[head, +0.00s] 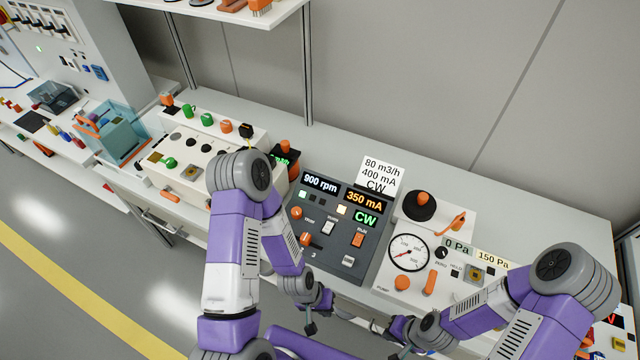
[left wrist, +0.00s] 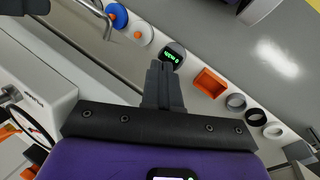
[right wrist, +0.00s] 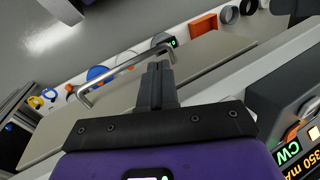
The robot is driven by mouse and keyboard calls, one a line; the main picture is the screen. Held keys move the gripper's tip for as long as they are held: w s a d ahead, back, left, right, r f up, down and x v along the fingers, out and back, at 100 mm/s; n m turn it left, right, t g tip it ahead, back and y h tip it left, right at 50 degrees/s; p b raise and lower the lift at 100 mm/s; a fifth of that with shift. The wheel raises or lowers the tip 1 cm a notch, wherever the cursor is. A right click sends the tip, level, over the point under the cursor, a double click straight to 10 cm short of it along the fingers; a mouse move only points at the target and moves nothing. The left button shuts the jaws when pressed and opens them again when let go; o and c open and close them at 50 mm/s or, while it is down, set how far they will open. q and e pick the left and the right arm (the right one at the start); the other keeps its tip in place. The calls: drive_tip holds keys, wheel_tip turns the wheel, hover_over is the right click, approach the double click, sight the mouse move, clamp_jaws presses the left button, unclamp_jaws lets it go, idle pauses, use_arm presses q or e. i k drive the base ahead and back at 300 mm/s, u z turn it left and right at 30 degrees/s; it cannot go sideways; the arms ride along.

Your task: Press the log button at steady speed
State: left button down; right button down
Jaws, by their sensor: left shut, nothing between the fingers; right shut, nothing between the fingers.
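A dark grey control panel (head: 325,225) stands on the counter in the head view. Its displays read 900 rpm, 350 mA and CW. It carries an orange knob, small switches, an orange rocker and a pale button (head: 348,261) at its lower right. The button labels are too small to read, so I cannot tell which is the log button. My left gripper (head: 310,328) is shut and empty, below the panel's front edge. My right gripper (head: 402,354) is shut and empty, low in front of the gauge panel (head: 400,282). Both wrist views show closed fingertips touching nothing.
A beige button box (head: 190,165) is to the left, partly hidden by my left arm. The gauge panel on the right has a black knob (head: 419,205). A shelf post (head: 307,65) rises behind.

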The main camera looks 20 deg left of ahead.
sight(348, 261)
drive_tip(key=u, duration=1.55)
drive_tip(key=k, duration=0.85)
drive_tip(key=z, duration=1.5)
drive_tip(key=i, duration=0.5)
drive_tip(key=z, duration=0.05)
